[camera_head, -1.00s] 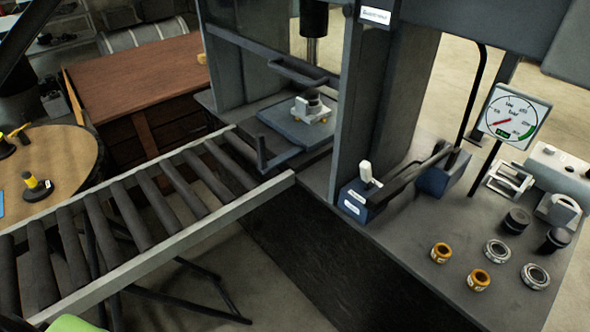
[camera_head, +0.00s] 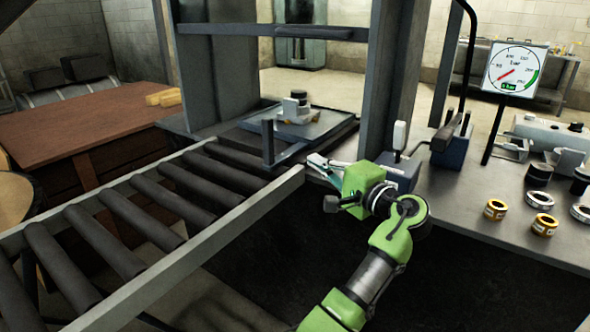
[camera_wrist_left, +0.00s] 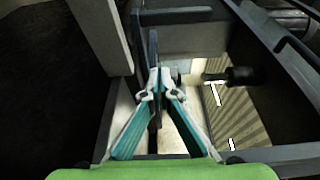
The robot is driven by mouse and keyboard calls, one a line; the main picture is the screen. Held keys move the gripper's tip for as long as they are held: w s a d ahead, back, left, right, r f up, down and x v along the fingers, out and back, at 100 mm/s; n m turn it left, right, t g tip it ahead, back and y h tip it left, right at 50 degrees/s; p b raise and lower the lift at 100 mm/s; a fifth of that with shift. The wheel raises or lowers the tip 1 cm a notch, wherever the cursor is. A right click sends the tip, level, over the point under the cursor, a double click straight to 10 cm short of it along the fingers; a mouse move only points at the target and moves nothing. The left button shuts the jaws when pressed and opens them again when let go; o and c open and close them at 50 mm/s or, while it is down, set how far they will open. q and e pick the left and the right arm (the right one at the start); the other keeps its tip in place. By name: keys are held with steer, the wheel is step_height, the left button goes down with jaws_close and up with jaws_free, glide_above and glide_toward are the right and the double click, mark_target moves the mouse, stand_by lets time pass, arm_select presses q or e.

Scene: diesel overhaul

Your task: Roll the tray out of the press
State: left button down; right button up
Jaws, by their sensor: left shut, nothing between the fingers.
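The flat blue-grey tray (camera_head: 330,127) sits inside the press (camera_head: 217,78), at the end of the roller track. A dark upright handle (camera_head: 268,142) stands at its front left corner. A small pale fixture with a dark round part (camera_head: 299,108) rests on the tray. My left gripper (camera_head: 312,160) is in front of the press, right of the handle and near the tray's front edge. Its fingers (camera_wrist_left: 155,78) are shut and empty in the left wrist view. A dark bar lies beside the fingertips there; contact cannot be told. My right gripper is not in view.
The roller track (camera_head: 150,205) runs from the press to the lower left, its rollers bare. A pump with a white lever (camera_head: 399,135) stands close behind my left gripper. A gauge (camera_head: 515,70) and several rings (camera_head: 541,226) are on the right bench.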

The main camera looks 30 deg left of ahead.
arm_select(q)
steer(key=x, duration=1)
steer(key=shift+s+a+r+b, duration=0.1)
steer(key=shift+a+b, duration=0.15)
steer(key=shift+b, duration=0.05)
steer(key=shift+s+d, duration=0.1)
steer(key=shift+s, duration=1.9)
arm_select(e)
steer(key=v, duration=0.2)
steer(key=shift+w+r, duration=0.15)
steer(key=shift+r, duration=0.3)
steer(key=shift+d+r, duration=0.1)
